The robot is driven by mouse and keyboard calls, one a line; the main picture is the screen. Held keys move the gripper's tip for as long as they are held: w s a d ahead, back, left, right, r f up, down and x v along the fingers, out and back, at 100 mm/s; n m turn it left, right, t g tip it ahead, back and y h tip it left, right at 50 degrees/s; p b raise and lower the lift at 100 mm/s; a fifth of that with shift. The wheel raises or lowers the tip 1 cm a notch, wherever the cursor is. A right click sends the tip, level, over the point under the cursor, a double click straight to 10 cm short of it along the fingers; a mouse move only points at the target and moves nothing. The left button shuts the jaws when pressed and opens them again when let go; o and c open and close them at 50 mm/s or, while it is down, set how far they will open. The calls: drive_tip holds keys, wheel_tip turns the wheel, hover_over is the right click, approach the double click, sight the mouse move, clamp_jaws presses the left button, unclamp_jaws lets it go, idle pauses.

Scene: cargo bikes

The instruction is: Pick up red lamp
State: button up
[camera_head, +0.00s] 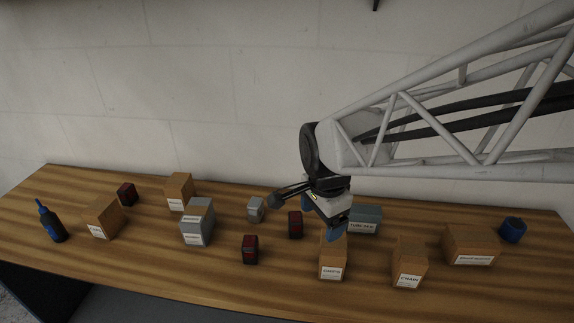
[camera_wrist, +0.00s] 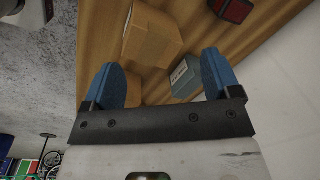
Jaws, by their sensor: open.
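Three small dark boxes with red faces, the red lamps, stand on the wooden table in the head view. One (camera_head: 295,224) is just left of my gripper, one (camera_head: 250,249) is nearer the front edge, and one (camera_head: 127,194) is at the far left. My gripper (camera_head: 338,232) hangs above the table over the GRIPS box, its blue fingers apart and empty. In the wrist view my gripper (camera_wrist: 161,62) is open, with a cardboard box (camera_wrist: 152,38) between and beyond the fingers. One red lamp (camera_wrist: 232,9) shows at the top right there, outside the fingers.
The GRIPS box (camera_head: 333,262), the CHAIN box (camera_head: 409,262) and a grey-blue box (camera_head: 364,220) stand close around my gripper. A white-grey lamp (camera_head: 255,209) stands near the red lamps. A blue bottle (camera_head: 50,222) is far left, a blue cup (camera_head: 512,230) far right. A wall rises behind.

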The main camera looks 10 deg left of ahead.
sight(251, 241)
drive_tip(key=a+f+m, duration=0.2)
drive_tip(key=a, duration=0.3)
drive_tip(key=w+a+f+m, duration=0.1)
drive_tip(key=a+f+m, duration=0.1)
drive_tip(key=a, duration=0.4)
drive_tip(key=a+f+m+g, duration=0.1)
drive_tip(key=a+f+m, duration=0.1)
drive_tip(key=a, duration=0.3)
drive_tip(key=shift+w+a+f, duration=0.15)
drive_tip(key=shift+w+f, duration=0.05)
drive_tip(key=shift+f, duration=0.7)
drive_tip(key=shift+f, duration=0.15)
drive_tip(key=shift+f, duration=1.2)
drive_tip(key=shift+f, duration=0.1)
drive_tip(key=shift+a+f, duration=0.15)
drive_tip(key=shift+f, duration=2.35)
drive_tip(key=shift+c, duration=0.5)
drive_tip(key=c, duration=0.9)
